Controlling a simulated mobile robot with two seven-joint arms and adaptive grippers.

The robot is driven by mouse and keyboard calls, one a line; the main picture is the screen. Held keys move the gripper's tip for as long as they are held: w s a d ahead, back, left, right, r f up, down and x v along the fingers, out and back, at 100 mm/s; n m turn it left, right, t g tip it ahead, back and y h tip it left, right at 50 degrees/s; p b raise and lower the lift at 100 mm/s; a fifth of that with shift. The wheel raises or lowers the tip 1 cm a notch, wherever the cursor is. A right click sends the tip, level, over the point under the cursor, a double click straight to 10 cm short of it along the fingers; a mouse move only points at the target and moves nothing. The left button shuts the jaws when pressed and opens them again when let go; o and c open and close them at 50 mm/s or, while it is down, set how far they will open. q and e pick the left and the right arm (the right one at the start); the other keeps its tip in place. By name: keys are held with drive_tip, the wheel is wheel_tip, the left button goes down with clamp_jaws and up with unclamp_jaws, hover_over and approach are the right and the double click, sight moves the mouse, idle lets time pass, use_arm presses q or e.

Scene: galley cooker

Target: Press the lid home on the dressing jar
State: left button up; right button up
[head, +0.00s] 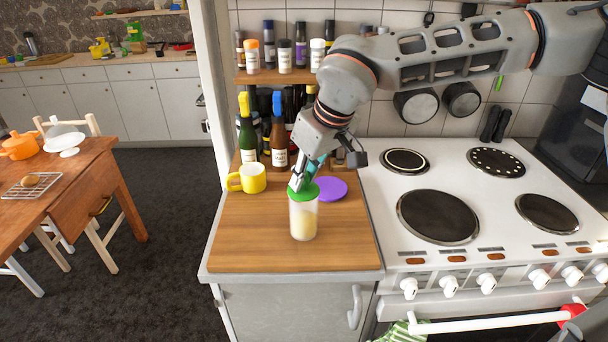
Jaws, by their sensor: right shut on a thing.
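The dressing jar (304,220) stands upright on the wooden worktop, clear-walled with pale yellow dressing in its lower part. A green lid (307,195) is at the jar's mouth. I cannot tell from this angle whether it is fully seated. My right gripper (304,184) reaches down from the upper right and is shut on the green lid at the jar's top. Its fingers hide part of the lid's back.
A purple disc (328,189) lies just behind the jar to the right. A yellow mug (249,178) stands to the left. Sauce bottles (279,145) stand behind, below a spice shelf (283,76). The white cooker (490,235) adjoins on the right. The worktop's front is clear.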

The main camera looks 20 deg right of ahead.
drive_tip(key=shift+p, duration=0.3)
idle(0.4)
idle(0.3)
drive_tip(key=o, duration=1)
drive_tip(key=o, duration=0.5)
drive_tip(key=shift+c, duration=0.2)
